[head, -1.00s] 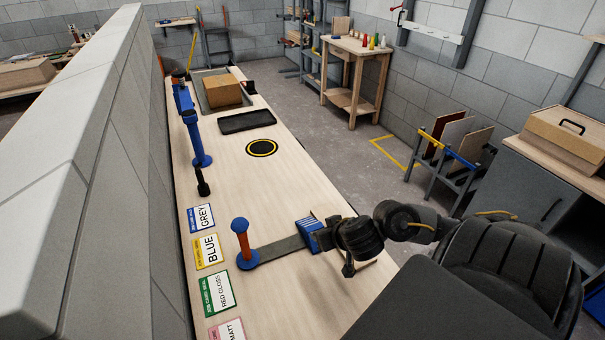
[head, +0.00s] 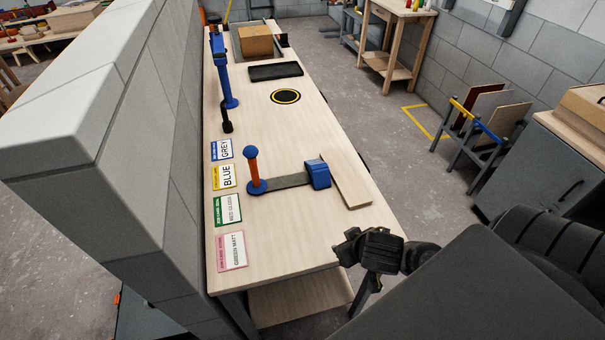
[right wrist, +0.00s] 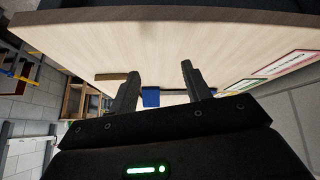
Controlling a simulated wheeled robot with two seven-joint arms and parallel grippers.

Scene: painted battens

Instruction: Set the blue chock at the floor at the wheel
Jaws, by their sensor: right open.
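I cannot make out a blue chock or a wheel in either view. My right gripper (head: 362,280) hangs beside the near right end of the workbench (head: 290,235), off its edge. In the right wrist view the gripper (right wrist: 158,80) is open, with nothing between its fingers. A blue block (head: 318,174) at the end of a grey bar lies on the bench, apart from the gripper; blue also shows beyond the fingers in the right wrist view (right wrist: 151,98). My left gripper is not in view.
An orange post with a blue knob (head: 252,168) stands at the bar's other end. A pale board (head: 345,180) lies beside the blue block. Label cards (head: 231,251) line the bench's left side, by a grey wall (head: 110,120). Floor (head: 400,155) is open right of the bench.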

